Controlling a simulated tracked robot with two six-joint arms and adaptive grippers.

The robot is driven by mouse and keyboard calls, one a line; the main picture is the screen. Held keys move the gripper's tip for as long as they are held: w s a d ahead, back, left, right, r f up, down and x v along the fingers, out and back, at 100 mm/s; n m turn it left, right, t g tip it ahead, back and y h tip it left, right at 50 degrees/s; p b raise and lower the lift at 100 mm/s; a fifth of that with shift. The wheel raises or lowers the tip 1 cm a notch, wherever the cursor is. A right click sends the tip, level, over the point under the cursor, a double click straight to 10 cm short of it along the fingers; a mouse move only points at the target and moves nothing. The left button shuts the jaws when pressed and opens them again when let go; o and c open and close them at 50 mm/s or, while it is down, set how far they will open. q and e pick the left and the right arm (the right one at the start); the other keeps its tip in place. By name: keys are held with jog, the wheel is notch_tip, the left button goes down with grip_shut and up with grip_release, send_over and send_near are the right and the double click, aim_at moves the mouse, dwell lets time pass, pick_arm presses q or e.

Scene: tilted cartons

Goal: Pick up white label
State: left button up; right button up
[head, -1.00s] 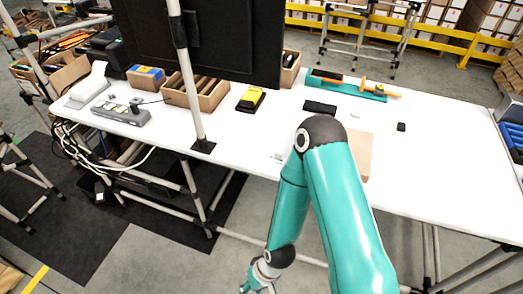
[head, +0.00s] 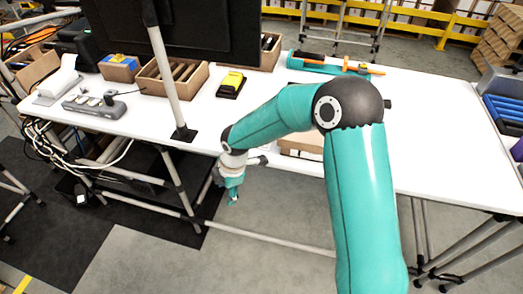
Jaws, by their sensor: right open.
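I cannot make out a white label in the head view; my right arm covers the middle of the white table (head: 440,135). My right gripper (head: 231,197) hangs in front of the table's front edge, pointing down and below the tabletop level. It is open, with nothing seen in it, and small in the picture. My left gripper is not in view. A tan cardboard piece (head: 300,149) lies on the table, partly hidden behind my arm.
A yellow and black device (head: 230,84), a cardboard box (head: 171,80) and a grey power strip (head: 95,106) stand on the table's left part. A teal tray (head: 318,64) lies at the back. A monitor post (head: 168,75) rises left of my arm. The table's right part is clear.

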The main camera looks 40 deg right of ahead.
jog(key=w+d+r+n+t+h+b, duration=0.1)
jog(key=w+d+r+n+h, duration=0.15)
jog(key=d+r+n, duration=0.55)
jog(key=w+d+r+n+h+b, duration=0.1)
jog(key=d+r+h+b, duration=0.3)
jog(key=r, duration=0.8)
jog(key=y+p, duration=0.2)
send_over(261, 148)
jog(key=shift+h, duration=0.25)
notch_tip(261, 148, down, 9)
jog(key=shift+f, duration=0.2)
jog(key=shift+n, duration=0.3)
jog(key=shift+w+x, duration=0.15)
jog(key=shift+x, duration=1.3)
jog(key=shift+w+x, duration=0.1)
jog(key=shift+x, duration=1.4)
jog(key=shift+r, duration=0.1)
jog(key=c, duration=0.8)
